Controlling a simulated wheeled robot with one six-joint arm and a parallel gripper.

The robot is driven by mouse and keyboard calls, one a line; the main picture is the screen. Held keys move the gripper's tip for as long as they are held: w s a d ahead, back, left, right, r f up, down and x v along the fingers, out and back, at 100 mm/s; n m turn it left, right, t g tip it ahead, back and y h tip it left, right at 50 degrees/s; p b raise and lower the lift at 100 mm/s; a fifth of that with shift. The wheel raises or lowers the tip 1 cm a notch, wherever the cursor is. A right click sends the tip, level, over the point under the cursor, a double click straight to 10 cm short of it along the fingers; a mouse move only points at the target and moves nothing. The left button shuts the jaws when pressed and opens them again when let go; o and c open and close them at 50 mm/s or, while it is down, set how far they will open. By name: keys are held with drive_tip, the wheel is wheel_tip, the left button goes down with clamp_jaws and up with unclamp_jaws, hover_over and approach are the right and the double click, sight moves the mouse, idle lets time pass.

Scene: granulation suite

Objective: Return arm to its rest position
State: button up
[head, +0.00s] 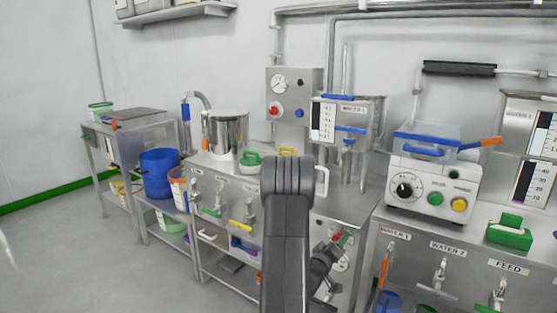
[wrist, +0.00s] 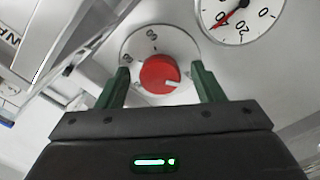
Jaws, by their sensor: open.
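My gripper (wrist: 160,70) shows in the wrist view with two green fingers apart and nothing between them in their grip. A red round knob (wrist: 157,75) with a white mark sits on a numbered dial ahead of the fingers. There is a visible gap at each side of the knob; how deep the fingers reach is unclear. In the head view my dark arm (head: 287,230) rises in the middle and bends down towards the front panel of the steel bench. My fingers are not clear there.
A pressure gauge (wrist: 238,14) is close to the knob. The bench front carries valves and a yellow handle (head: 240,226). A white machine (head: 432,187) stands right, a steel pot (head: 226,135) and blue bucket (head: 160,172) left. Open floor (head: 70,250) lies at left.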

drive_tip(key=m, duration=0.5)
drive_tip(key=shift+m, duration=0.3)
idle(0.4)
